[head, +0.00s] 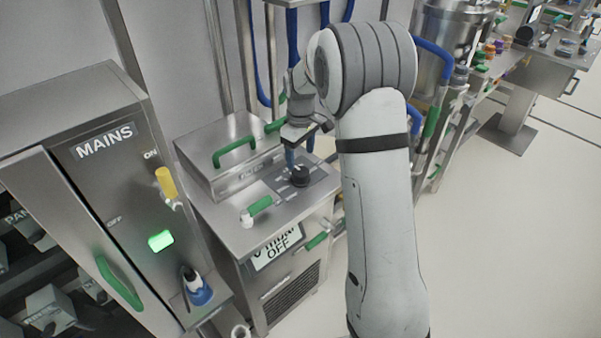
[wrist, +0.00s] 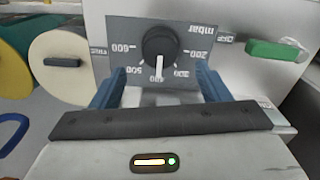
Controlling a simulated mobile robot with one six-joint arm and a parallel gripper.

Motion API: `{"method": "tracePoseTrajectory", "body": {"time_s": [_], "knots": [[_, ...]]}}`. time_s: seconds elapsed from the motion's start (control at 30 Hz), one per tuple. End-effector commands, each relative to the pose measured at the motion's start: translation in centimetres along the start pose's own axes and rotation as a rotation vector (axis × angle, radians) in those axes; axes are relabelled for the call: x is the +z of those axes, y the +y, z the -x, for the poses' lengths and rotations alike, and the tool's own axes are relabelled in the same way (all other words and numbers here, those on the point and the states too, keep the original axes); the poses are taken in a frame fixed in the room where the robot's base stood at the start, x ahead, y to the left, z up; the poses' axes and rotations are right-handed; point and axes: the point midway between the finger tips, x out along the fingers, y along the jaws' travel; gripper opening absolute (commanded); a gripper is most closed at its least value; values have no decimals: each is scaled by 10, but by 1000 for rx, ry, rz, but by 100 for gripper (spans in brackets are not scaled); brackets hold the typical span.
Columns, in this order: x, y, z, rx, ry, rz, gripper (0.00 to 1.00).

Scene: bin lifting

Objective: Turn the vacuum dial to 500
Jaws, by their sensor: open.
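The vacuum dial (head: 300,176) is a black round knob on a grey plate on top of the steel unit. In the wrist view the dial (wrist: 160,43) shows upside-down mbar numbers around it, from 200 to 600. Its white pointer (wrist: 159,68) points at the 400 mark. The 500 mark (wrist: 134,70) is just left of that in the wrist view. My gripper (head: 300,150) is just above the dial in the head view. In the wrist view its blue fingers (wrist: 159,85) are open, one on each side of the knob's line, with nothing between them.
A green handle (head: 260,205) and a raised lid with a green handle (head: 234,151) flank the dial on the steel unit. The MAINS cabinet (head: 75,105) with a yellow lever (head: 167,184) stands at left. Open floor lies at right.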

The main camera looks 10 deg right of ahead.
Motion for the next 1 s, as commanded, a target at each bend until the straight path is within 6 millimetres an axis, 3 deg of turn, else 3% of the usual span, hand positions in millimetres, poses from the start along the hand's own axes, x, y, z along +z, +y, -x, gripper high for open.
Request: {"method": "tracePoseTrajectory", "body": {"time_s": [0.5,0.83,1.0], "knots": [[1,-1,-69,-2,-2,-2,70],[1,0,-74,0,-1,-2,70],[1,0,-74,0,-1,-3,57]]}}
